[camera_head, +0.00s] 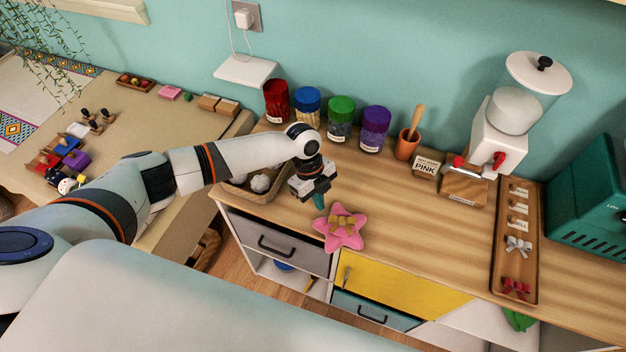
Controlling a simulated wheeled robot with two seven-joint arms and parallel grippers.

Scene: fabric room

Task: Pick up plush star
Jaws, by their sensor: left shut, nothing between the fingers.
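The plush star (338,241) is pink with a yellow bow on its middle. It lies flat on the wooden counter (420,240) near the front edge, above the drawers. My left gripper (319,201) points down just behind and to the left of the star. Its fingers are shut and empty, and they appear apart from the star. My right gripper is not in this view.
A wooden tray (247,193) with white fluffy pieces sits left of my gripper. Several lidded jars, including a purple one (375,130), line the wall. A long bow tray (502,240) lies right. The counter between is clear.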

